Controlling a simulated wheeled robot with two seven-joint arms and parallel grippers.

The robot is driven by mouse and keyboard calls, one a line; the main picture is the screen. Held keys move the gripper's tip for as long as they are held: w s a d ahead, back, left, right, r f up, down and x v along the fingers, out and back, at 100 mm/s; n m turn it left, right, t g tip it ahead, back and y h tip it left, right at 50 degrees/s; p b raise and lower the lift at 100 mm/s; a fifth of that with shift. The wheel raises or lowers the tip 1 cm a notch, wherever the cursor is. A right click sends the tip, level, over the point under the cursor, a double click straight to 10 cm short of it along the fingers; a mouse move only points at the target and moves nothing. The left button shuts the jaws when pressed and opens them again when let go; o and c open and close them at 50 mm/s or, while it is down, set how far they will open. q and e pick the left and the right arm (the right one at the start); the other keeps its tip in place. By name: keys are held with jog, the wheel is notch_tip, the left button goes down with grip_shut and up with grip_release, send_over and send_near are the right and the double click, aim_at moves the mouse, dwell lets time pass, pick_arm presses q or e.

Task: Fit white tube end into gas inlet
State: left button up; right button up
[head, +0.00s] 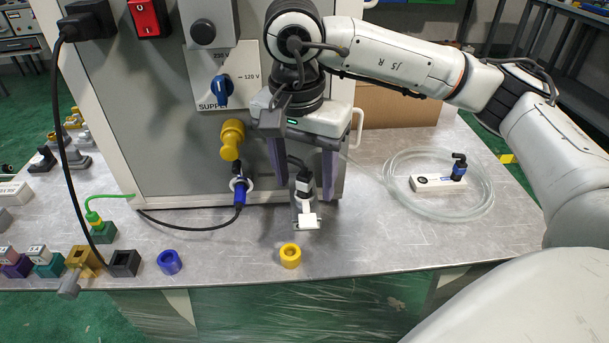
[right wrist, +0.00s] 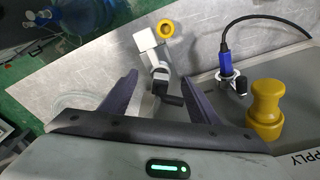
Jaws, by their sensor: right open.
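My right gripper (head: 304,178) is open in front of the grey cabinet, its two dark fingers pointing down. Between and just below the fingers is a fitting with a black upper part (head: 303,186) and a white block (head: 307,221) at its lower end. The right wrist view shows the white block (right wrist: 145,38) and the black part (right wrist: 170,85) near the fingertips of the right gripper (right wrist: 158,80). A clear tube (head: 395,207) lies coiled on the bench and runs behind the right finger. Its end there is hidden, so I cannot tell whether it is seated. My left gripper is out of view.
A yellow knob (head: 232,138) and a blue connector (head: 239,190) with a black cable stand left of the gripper. A yellow ring (head: 290,256) and a blue ring (head: 169,262) lie near the bench's front edge. A white block with a blue-black fitting (head: 437,182) sits inside the coil.

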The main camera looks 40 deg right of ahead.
jog(key=shift+r, duration=0.2)
jog(key=shift+r+p, duration=2.05)
jog(key=shift+r, duration=0.8)
